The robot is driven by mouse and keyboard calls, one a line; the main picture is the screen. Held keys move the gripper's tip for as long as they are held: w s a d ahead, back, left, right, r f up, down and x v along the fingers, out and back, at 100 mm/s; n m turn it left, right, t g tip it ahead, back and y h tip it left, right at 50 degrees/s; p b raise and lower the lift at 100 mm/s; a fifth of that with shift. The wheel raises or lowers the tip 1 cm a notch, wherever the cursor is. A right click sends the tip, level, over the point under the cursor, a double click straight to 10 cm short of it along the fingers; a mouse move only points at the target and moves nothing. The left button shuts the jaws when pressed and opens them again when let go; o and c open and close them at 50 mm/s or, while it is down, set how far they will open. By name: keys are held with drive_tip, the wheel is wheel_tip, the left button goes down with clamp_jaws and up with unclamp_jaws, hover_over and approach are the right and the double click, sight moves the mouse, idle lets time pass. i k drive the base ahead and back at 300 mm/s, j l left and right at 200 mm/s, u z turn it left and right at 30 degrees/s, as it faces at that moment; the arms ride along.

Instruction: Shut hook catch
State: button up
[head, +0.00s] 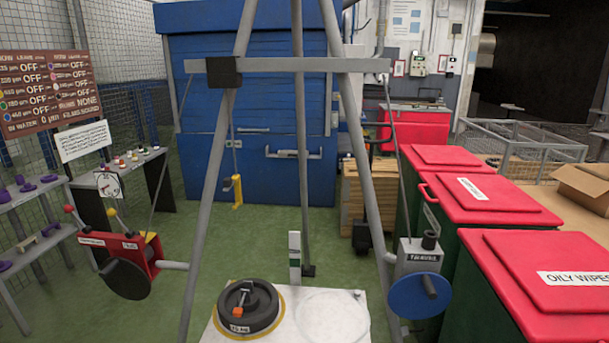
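A small yellow block (237,191) hangs on a thin line left of centre, in front of the blue cabinet. It may carry the hook, but it is too small to tell whether there is a catch or how it stands. A black round weight (247,309) with an orange-red piece (243,293) on top sits on a white board at the bottom. I cannot tell whether that piece is a hook or catch. My gripper is not in view.
Grey tripod legs (216,173) and a crossbar (300,65) stand close ahead. A red winch box (106,248) is at left and a grey winch with a blue wheel (420,296) at right. Red-lidded bins (485,199) line the right. Green floor (200,240) is open behind.

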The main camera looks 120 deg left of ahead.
sight(227, 181)
drive_tip(key=k+u, duration=0.15)
drive_tip(key=u, duration=3.15)
drive_tip(key=i+l+u, duration=0.15)
drive_tip(key=l+u, duration=0.3)
drive_tip(key=i+l+u, duration=0.15)
drive_tip(key=u, duration=0.25)
drive_tip(key=l, duration=0.1)
